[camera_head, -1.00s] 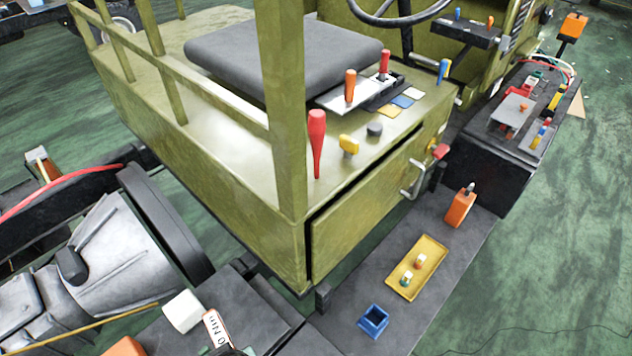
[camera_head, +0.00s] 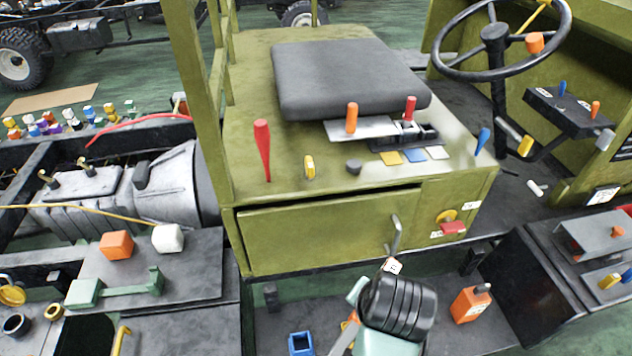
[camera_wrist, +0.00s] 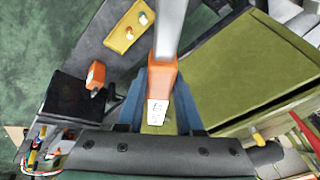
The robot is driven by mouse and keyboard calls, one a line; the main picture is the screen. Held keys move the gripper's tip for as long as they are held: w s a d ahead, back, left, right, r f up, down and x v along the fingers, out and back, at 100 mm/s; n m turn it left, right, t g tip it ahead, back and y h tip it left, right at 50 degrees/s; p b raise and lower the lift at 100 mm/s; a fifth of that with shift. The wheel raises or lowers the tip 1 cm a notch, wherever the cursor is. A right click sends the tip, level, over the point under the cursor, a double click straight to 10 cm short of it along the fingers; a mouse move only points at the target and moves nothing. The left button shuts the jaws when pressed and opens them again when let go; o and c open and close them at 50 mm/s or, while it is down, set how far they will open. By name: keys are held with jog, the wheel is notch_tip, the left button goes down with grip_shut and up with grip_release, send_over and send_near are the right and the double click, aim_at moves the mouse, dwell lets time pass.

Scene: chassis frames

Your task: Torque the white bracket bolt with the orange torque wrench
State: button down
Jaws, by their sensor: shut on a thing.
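My gripper (camera_wrist: 158,112) is shut on the orange torque wrench (camera_wrist: 162,74). The wrench has a white label and a silver shaft running up out of the wrist view. In the head view my gripper (camera_head: 372,290) is at the lower middle, over the grey ledge, and largely hides the wrench. A white block (camera_head: 168,238), possibly the white bracket bolt, stands on a dark plate at the left, beside an orange block (camera_head: 117,245). My gripper is well to the right of it, not touching it. A green bracket-like piece (camera_head: 120,287) lies in front of them.
The olive cabinet (camera_head: 330,236) with its handle stands behind my gripper. A blue open box (camera_head: 301,344) and an orange bottle (camera_head: 471,304) are on the ledge. The yellow tray (camera_wrist: 128,27) shows in the wrist view. A dark box (camera_head: 540,290) stands at the right.

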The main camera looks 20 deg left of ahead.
jog(key=w+a+r+m+t+y+p, duration=0.1)
jog(key=a+r+t, duration=0.4)
jog(key=r, duration=1.4)
jog(key=w+a+r+m+t+p, duration=0.3)
jog(key=w+a+r+t+p, duration=0.1)
jog(key=r, duration=1.5)
jog(key=w+a+r+m+t+y+p, duration=0.1)
jog(key=a+r+t+p, duration=0.5)
jog(key=r, duration=1.3)
jog(key=w+a+m, duration=0.1)
jog(key=a, duration=0.2)
jog(key=shift+w+a+r+y, duration=0.15)
jog(key=shift+w+a+y, duration=0.1)
jog(key=shift+w+y, duration=0.05)
jog(key=shift+w+a+m, duration=0.3)
jog(key=shift+w+a, duration=0.15)
jog(key=shift+w, duration=0.25)
jog(key=shift+b, duration=0.3)
